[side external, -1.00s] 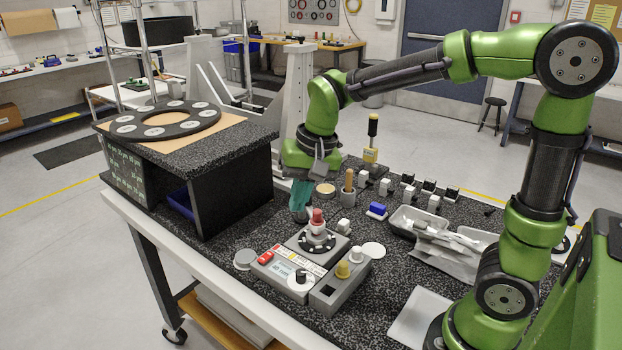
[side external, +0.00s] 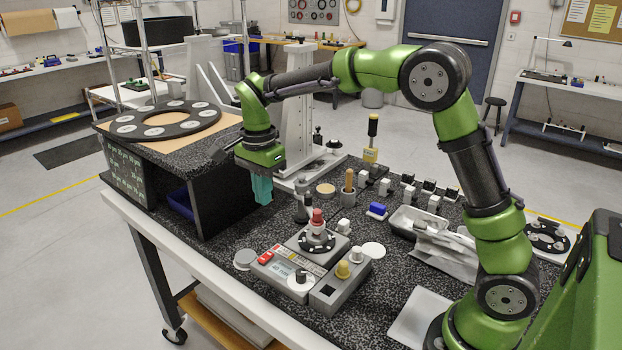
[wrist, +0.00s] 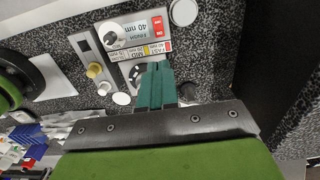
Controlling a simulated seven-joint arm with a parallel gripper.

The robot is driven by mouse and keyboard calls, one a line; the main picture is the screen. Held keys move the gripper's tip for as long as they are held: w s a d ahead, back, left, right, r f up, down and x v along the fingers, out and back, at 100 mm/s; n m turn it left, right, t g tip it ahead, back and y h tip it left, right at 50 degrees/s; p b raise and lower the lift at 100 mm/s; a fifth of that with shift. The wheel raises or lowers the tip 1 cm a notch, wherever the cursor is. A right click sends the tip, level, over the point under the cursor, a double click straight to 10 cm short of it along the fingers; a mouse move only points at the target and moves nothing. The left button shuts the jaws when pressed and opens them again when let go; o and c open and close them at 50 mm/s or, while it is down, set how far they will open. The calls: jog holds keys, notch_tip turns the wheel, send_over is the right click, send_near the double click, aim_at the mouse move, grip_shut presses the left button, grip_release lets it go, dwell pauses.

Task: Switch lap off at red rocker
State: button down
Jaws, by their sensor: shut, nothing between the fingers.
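The lap machine (side external: 290,272) is a grey box on the speckled bench, with a small display, a black knob and a round turntable behind with a red-topped piece (side external: 317,217) on it. The red rocker (side external: 265,257) is at the left end of its front panel. It also shows in the wrist view (wrist: 158,24), near the top of the picture. My gripper (side external: 262,200) has teal fingers, pointing down, shut and empty. It hangs above the bench behind the rocker, clear of it. In the wrist view the fingers (wrist: 156,68) hide part of the machine.
A raised black stand (side external: 225,165) with a ring of discs is close left of my gripper. A round grey disc (side external: 245,259) lies left of the machine. A grey box with a yellow knob (side external: 343,269) adjoins on the right. Trays (side external: 440,240) stand further right.

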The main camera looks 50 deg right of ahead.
aim_at(265, 258)
jog(key=shift+f, duration=0.15)
notch_tip(265, 258, down, 14)
jog(key=shift+r, duration=0.1)
dwell(0.3)
jog(key=shift+d, duration=0.1)
jog(key=shift+d+f+y, duration=0.25)
jog(key=shift+f+y, duration=0.4)
jog(key=shift+y, duration=0.05)
jog(key=shift+s+d+f, duration=0.1)
jog(key=shift+d, duration=0.05)
jog(key=shift+d+f, duration=0.1)
jog(key=shift+a+r, duration=0.25)
jog(key=shift+a, duration=1.05)
jog(key=d+r, duration=0.3)
jog(key=r, duration=1.2)
jog(key=shift+w+d, duration=0.15)
jog(key=shift+w, duration=0.15)
